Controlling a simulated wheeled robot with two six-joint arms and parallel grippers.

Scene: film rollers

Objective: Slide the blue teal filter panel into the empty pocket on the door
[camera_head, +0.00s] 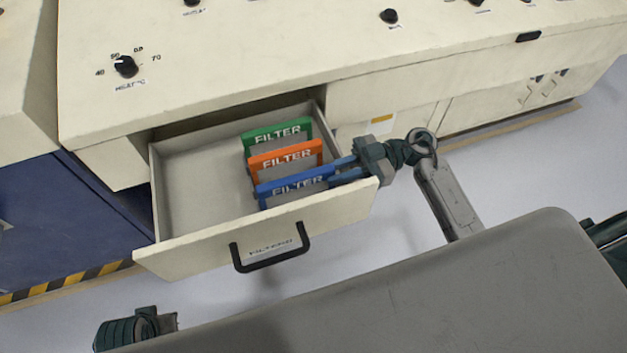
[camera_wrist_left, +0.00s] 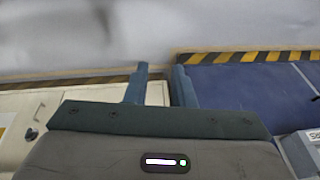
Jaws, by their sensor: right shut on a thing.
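The blue filter panel (camera_head: 268,192) stands in the open drawer as the frontmost of three panels marked FILTER. My right gripper (camera_head: 341,170) reaches over the drawer's right side and is shut on the right end of the blue panel. The panel's lower part is hidden behind the drawer front. My left gripper (camera_wrist_left: 160,86) shows in the left wrist view with a gap between its fingers and nothing between them. In the head view only part of my left wrist shows at the bottom left. I cannot make out the door's empty pocket in either view.
An orange panel (camera_head: 285,158) and a green panel (camera_head: 277,134) stand behind the blue one. The drawer (camera_head: 190,185) has bare floor at its left. Its front carries a black handle (camera_head: 271,263). A cream cabinet with knobs rises behind. The space above the drawer is clear.

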